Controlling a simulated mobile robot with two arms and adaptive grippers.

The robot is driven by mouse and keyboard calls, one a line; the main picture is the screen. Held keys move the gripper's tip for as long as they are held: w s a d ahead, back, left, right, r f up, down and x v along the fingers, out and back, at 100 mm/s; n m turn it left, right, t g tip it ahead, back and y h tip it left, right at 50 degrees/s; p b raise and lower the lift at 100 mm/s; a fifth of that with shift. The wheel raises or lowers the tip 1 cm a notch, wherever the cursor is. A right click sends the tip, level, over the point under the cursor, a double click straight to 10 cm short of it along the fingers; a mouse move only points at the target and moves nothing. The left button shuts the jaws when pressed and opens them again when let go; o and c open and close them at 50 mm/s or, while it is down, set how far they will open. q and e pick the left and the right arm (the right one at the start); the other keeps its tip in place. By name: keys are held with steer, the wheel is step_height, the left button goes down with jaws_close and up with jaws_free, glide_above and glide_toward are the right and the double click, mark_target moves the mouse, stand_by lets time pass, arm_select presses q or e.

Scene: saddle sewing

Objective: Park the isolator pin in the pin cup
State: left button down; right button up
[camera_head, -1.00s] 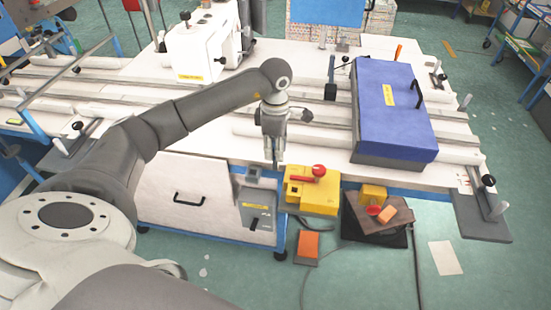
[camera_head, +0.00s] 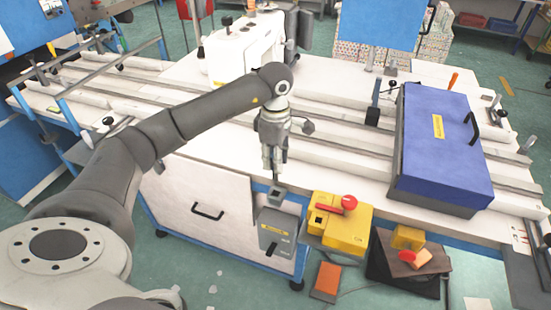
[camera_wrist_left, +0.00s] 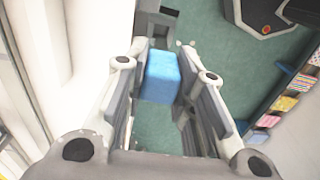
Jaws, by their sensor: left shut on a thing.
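My left gripper (camera_head: 273,168) points down in front of the table edge. In the left wrist view its fingers (camera_wrist_left: 160,100) are on both sides of a blue block (camera_wrist_left: 162,76), which I take to be the head of the isolator pin. The rest of the pin is hidden. A small grey cup with a dark square opening, which looks like the pin cup (camera_head: 276,195), stands just below the fingertips in the head view. It also seems to show beyond the blue block in the wrist view (camera_wrist_left: 181,42). My right gripper is out of view.
A yellow box (camera_head: 350,236) with a red lever (camera_head: 333,206) stands right of the cup. A grey box (camera_head: 278,240) hangs below the cup. A blue-topped case (camera_head: 440,150) lies on the white table at right. A white sewing machine head (camera_head: 240,50) stands behind.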

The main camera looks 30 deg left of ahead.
mark_target(276, 181)
arm_select(q)
steer(key=shift+f, duration=0.45)
steer(key=shift+f+b, duration=0.35)
steer(key=shift+b, duration=0.15)
steer(key=shift+f+b, duration=0.6)
steer(key=shift+f, duration=0.2)
steer(key=shift+f+b, duration=0.5)
steer(key=shift+f, duration=0.25)
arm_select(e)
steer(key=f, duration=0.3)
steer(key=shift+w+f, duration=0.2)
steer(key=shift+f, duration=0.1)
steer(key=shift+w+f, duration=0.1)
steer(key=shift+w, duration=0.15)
arm_select(q)
steer(key=shift+b, duration=0.4)
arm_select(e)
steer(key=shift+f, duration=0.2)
arm_select(q)
steer(key=shift+f+b, duration=1.5)
steer(key=shift+f, duration=0.5)
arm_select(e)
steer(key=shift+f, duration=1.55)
